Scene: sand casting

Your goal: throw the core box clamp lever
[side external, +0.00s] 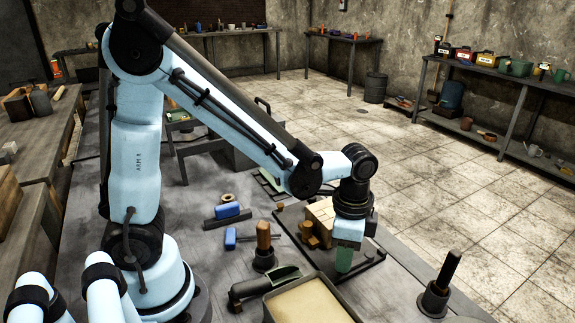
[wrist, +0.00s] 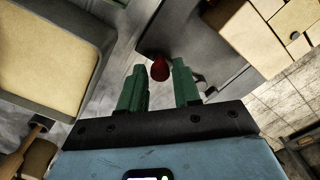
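The wooden core box (side external: 319,215) sits on a dark base plate beside my gripper in the side view. It also shows at the upper right of the wrist view (wrist: 290,20). My gripper (side external: 343,262) points down at the near side of the core box, its green fingers low over the plate. In the wrist view my gripper (wrist: 158,68) is open. A red knob (wrist: 160,69), apparently the end of the clamp lever, shows in the gap between the fingertips. I cannot tell its depth or any contact. The lever's arm is not clear, and the red knob is hidden in the side view.
A sand-filled tray (side external: 273,311) stands at the bench front, left of my gripper. The bench edge runs close on the right.

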